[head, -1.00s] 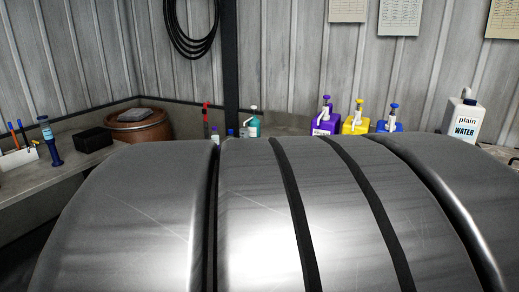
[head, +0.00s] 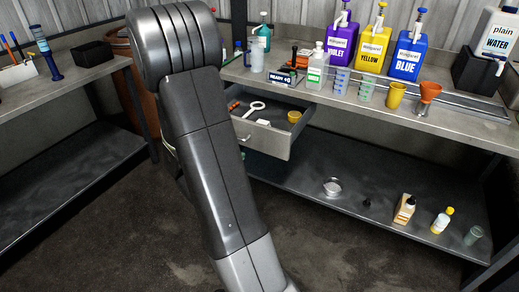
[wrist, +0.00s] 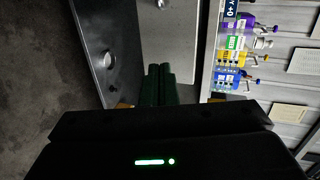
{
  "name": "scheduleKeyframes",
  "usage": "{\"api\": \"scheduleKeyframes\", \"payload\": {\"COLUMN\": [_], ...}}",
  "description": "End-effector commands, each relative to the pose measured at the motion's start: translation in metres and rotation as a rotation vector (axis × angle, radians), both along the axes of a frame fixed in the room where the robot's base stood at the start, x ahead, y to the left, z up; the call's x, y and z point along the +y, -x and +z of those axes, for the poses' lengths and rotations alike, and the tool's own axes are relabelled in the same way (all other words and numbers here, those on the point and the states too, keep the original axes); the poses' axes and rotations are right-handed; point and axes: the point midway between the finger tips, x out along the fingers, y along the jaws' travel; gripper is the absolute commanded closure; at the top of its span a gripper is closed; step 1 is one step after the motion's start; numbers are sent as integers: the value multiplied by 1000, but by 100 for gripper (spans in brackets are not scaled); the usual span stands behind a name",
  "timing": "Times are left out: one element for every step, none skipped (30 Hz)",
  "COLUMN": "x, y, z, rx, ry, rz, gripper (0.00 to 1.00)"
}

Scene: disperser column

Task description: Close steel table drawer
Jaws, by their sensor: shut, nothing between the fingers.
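The steel table drawer (head: 292,139) stands pulled out below the worktop in the head view, left of the middle of the table. A white ring-ended tool (head: 255,107) and a small orange cup (head: 294,117) lie inside. My arm covers the drawer's left part. My gripper is not visible in the head view. In the wrist view my gripper (wrist: 160,70) shows as two dark green fingers, shut together and empty. They point at a grey panel (wrist: 170,35) that looks like the drawer front, with a small handle at the top edge. I cannot tell whether they touch it.
The steel table (head: 430,118) carries violet, yellow and blue bottles, beakers and an orange funnel (head: 428,95). Its lower shelf (head: 345,205) holds a round dish (head: 332,186) and small bottles. Another bench (head: 60,115) stands at the left. Open floor lies between them.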

Motion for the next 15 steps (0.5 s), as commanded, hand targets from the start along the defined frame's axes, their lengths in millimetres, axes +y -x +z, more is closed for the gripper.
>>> {"api": "scheduleKeyframes", "payload": {"x": [1,0,0,-1,-2,-3,-4,-6,-9,-11,-14,-17,-20,-23,-27], "y": [1,2,2,2,1,-2,-4,-7,-12,-16,-20,-28,-34,-39,-47], "z": [-5,-6,-6,-7,-7,-7,-8,-9,-10,-12,-14,-16,-18,-20,-22], "rx": [-12,-18,-24,-26,-28,-29,-29,-29,-29,-28,-27,-28,-28,-28,-28], "ry": [-2,-3,-4,-5,-5,-5,-5,-5,-3,-3,-3,-4,-4,-3,-4], "rz": [-24,-36,-48,-53,-57,-59,-59,-59,-59,-60,-59,-60,-60,-60,-60], "gripper": [100,100,100,100,100,100,100,100,100,100,100,100,100,100,100]}}
